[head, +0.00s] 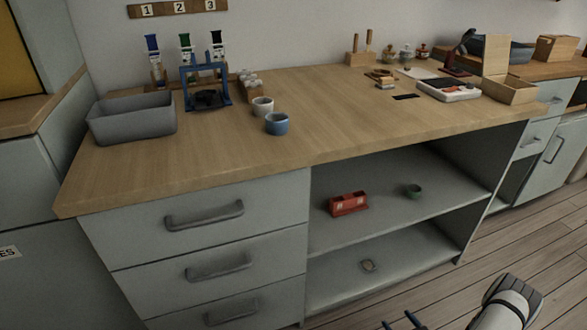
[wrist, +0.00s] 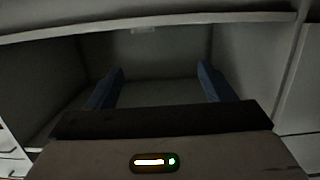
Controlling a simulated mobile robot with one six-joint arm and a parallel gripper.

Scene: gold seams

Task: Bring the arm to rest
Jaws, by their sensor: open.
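My gripper (head: 403,321) shows at the bottom edge of the head view, low in front of the open shelves, with part of my arm to its right. In the wrist view my gripper (wrist: 160,84) has its two blue fingers wide apart with nothing between them. Beyond the fingers is a dim, empty-looking grey recess, with a pale board edge above it. The fingers appear to touch nothing, though the gap to the recess is hard to judge.
The wooden worktop (head: 330,122) carries a grey bin (head: 132,120), a blue stand (head: 206,85), a blue cup (head: 277,124) and a white cup (head: 262,107). On the shelf below are a red box (head: 348,204) and a green bowl (head: 413,191). Wooden floor (head: 545,240) is clear at right.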

